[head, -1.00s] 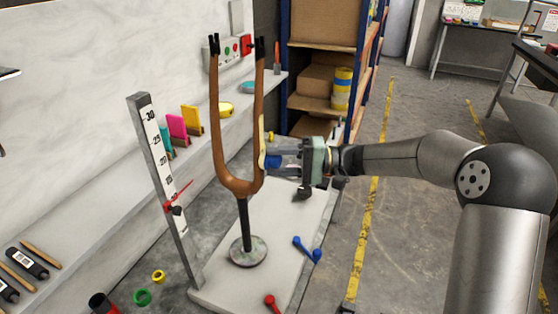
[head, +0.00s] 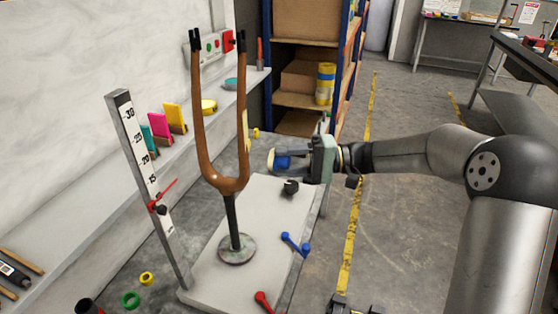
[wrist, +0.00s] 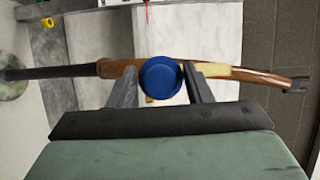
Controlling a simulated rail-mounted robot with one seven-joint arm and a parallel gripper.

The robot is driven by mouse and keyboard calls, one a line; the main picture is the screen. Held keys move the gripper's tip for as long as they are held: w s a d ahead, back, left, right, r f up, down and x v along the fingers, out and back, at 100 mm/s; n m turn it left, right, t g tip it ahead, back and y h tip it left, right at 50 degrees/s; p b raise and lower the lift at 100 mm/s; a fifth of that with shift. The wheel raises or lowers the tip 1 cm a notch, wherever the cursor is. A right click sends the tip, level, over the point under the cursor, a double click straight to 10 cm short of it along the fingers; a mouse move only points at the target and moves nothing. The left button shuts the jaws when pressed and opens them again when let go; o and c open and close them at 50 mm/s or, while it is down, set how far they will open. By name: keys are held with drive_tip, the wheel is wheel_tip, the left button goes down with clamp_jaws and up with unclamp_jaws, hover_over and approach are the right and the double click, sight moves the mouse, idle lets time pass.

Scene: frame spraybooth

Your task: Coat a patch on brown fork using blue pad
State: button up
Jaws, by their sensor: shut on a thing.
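The brown fork (head: 219,185) stands upright on a dark stem with a round base. Its two prongs have black tips. A pale yellow patch (head: 246,132) shows along the right prong, and also in the wrist view (wrist: 212,70). My gripper (head: 284,163) is to the right of that prong, shut on the blue pad (head: 279,162). In the wrist view the pad's round blue end (wrist: 160,78) sits between the fingers and hides part of the fork behind it. In the head view a gap shows between pad and prong.
A height gauge (head: 147,170) with a red pointer stands left of the fork. A blue tool (head: 295,244) and a red tool (head: 263,301) lie on the white board (head: 212,283). Coloured pads and a dish line the wall shelf. Open floor lies to the right.

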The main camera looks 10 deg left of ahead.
drive_tip(key=shift+d, duration=0.1)
drive_tip(key=shift+s+d, duration=0.15)
drive_tip(key=shift+d, duration=1.25)
